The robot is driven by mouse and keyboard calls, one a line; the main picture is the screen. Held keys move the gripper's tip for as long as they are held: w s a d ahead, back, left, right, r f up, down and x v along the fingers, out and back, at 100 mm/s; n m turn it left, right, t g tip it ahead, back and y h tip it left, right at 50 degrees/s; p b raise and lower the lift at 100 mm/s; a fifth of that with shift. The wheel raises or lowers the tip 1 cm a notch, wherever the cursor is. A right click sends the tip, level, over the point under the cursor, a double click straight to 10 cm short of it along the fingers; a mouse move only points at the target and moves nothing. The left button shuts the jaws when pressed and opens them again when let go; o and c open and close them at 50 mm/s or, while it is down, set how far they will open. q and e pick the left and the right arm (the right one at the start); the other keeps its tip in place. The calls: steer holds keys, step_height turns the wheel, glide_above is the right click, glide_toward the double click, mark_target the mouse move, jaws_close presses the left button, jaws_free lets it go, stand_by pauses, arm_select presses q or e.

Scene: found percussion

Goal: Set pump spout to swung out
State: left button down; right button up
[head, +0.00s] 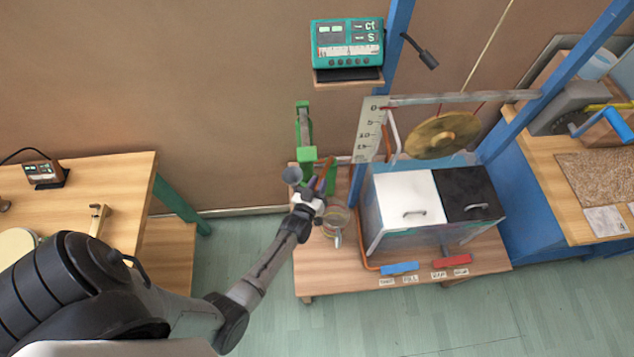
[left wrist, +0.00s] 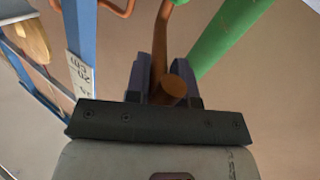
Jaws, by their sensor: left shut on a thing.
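The green pump (head: 306,153) stands upright at the back left of the low wooden stand. My left gripper (head: 319,186) reaches its front from the lower left. In the left wrist view its dark fingers (left wrist: 165,88) are shut on a curved brown rod (left wrist: 161,45) with a round end. The rod runs up towards a green part of the pump (left wrist: 222,42). It looks like part of the pump, but I cannot tell for certain whether it is the spout. The arm and gripper hide the pump's lower front. My right gripper is not in view.
A grey funnel-shaped piece (head: 292,176) is just left of the gripper. A glass vessel (head: 336,219) stands close on its right. The white and black lidded box (head: 408,197), blue post (head: 393,50) and hanging gong (head: 442,134) are further right. Floor (head: 240,240) is clear below the arm.

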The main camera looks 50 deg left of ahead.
arm_select(q)
steer(key=shift+a, duration=0.1)
steer(key=c, duration=1.1)
jaws_free()
steer(key=shift+o, duration=0.2)
steer(key=shift+s, duration=0.2)
steer(key=p+v, duration=0.5)
steer(key=v, duration=0.8)
steer(key=shift+s, duration=0.25)
